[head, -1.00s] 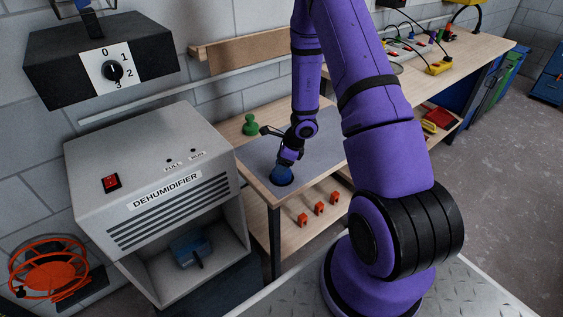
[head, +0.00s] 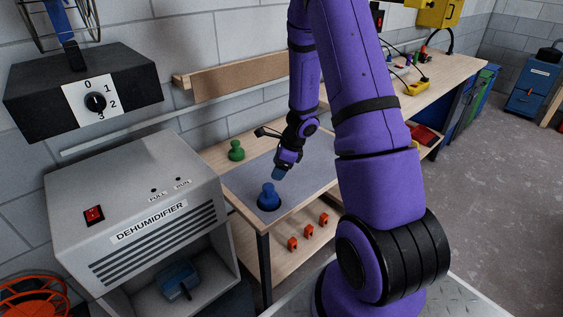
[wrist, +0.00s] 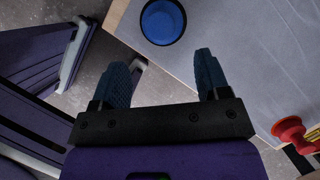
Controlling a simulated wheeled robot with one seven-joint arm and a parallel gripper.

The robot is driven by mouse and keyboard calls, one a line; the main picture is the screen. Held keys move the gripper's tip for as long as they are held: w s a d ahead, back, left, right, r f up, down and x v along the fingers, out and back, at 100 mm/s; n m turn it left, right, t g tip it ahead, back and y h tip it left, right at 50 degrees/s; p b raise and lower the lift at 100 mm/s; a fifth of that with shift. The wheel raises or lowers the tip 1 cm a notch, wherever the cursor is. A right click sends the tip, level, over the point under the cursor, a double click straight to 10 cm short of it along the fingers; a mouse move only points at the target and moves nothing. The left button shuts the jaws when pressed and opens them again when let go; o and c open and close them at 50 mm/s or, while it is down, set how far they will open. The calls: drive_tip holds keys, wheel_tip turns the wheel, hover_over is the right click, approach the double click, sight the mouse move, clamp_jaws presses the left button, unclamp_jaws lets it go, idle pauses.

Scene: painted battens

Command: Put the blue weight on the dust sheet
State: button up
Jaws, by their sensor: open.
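The blue weight (head: 268,196) stands upright on the grey dust sheet (head: 244,183), near the sheet's front corner on the bench. In the wrist view the blue weight (wrist: 162,20) shows from above, ahead of the fingers, with the dust sheet (wrist: 235,30) around it. My gripper (head: 279,175) is open and empty, just above and to the right of the weight, and apart from it. In the wrist view my gripper (wrist: 160,75) has its two blue fingers spread with nothing between them.
A green weight (head: 236,150) stands on the bench left of the sheet. The dehumidifier (head: 135,205) stands close on the left. Several orange pieces (head: 309,231) sit on the lower shelf. A red object (wrist: 290,130) shows at the right of the wrist view.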

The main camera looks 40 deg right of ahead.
drive_tip(key=s+a+r+n, duration=0.2)
drive_tip(key=a+r+n, duration=0.2)
drive_tip(key=r, duration=0.4)
drive_tip(key=s+a+r+n, duration=0.2)
drive_tip(key=a+r+n, duration=0.25)
drive_tip(key=r, duration=0.35)
drive_tip(key=s+a+r+n, duration=0.25)
drive_tip(key=r+n, duration=0.25)
drive_tip(key=r, duration=0.3)
drive_tip(key=s+a+r+n+t+h, duration=0.1)
drive_tip(key=s+a+r+n, duration=0.1)
drive_tip(key=s+r+n, duration=0.4)
drive_tip(key=s+a+r+n+t+h, duration=0.1)
drive_tip(key=s+a+r+n+h, duration=0.1)
drive_tip(key=s+r+n, duration=0.4)
drive_tip(key=s+n, duration=0.1)
drive_tip(key=s, duration=0.4)
drive_tip(key=shift+s+a+r, duration=0.2)
drive_tip(key=shift+s+a, duration=0.05)
drive_tip(key=shift+a, duration=0.1)
drive_tip(key=shift+c, duration=0.2)
